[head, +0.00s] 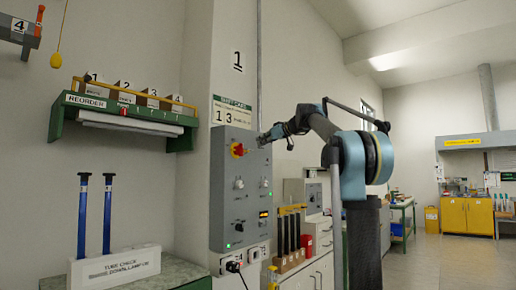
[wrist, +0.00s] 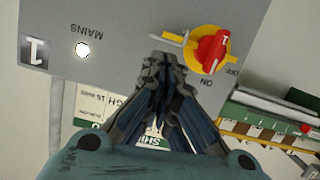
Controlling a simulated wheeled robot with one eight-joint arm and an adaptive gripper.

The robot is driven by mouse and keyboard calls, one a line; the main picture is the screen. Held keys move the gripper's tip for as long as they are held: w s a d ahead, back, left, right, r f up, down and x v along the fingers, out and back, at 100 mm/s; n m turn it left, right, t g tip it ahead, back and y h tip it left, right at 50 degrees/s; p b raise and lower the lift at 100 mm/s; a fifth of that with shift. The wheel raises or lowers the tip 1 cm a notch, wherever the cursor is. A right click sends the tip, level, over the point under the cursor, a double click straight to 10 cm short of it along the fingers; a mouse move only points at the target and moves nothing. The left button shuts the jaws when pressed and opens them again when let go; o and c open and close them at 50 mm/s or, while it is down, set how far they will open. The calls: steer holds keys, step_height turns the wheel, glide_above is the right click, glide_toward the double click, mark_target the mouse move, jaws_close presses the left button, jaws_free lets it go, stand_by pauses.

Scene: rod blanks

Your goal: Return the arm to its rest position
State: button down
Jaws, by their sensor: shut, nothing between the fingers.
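My arm (head: 355,165) is raised and reaches left toward a grey control panel (head: 228,200). My gripper (head: 266,138) is at the panel's upper right edge in the head view. In the wrist view my gripper (wrist: 163,62) has its fingers together and empty, in front of the panel (wrist: 120,25). A red rotary switch (wrist: 211,50) on a yellow plate lies just right of the fingertips there; it also shows in the head view (head: 238,150). I cannot tell whether the fingertips touch the panel.
A lit white lamp (wrist: 82,49) is beside the MAINS label. A green reorder shelf (head: 125,118) hangs left of the panel. Two blue rods stand in a white tube-check block (head: 115,265). A rack of dark rods (head: 290,240) stands below my arm. Open floor (head: 450,265) lies right.

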steer(key=shift+s+d+r, duration=0.25)
steer(key=shift+s+d, duration=0.05)
steer(key=shift+s, duration=0.15)
steer(key=shift+f, duration=0.1)
steer(key=s+d+f+m+g+h, duration=0.2)
steer(key=s+d+f, duration=0.5)
steer(key=s+f, duration=0.9)
steer(key=s+d+f+m+g+h, duration=0.3)
steer(key=s+f, duration=1.4)
steer(key=f, duration=1.3)
steer(key=s+d+f+m+g+h, duration=0.2)
steer(key=s+d+f+m+h, duration=0.3)
steer(key=s+d+f, duration=0.6)
steer(key=s+f+h, duration=0.1)
steer(key=s+f, duration=0.4)
steer(key=f, duration=0.6)
steer(key=shift+s+f+m+h, duration=0.15)
steer(key=shift+f+m+h, duration=0.25)
steer(key=shift+w+d+f, duration=0.1)
steer(key=shift+w+f, duration=0.1)
steer(key=shift+w, duration=0.25)
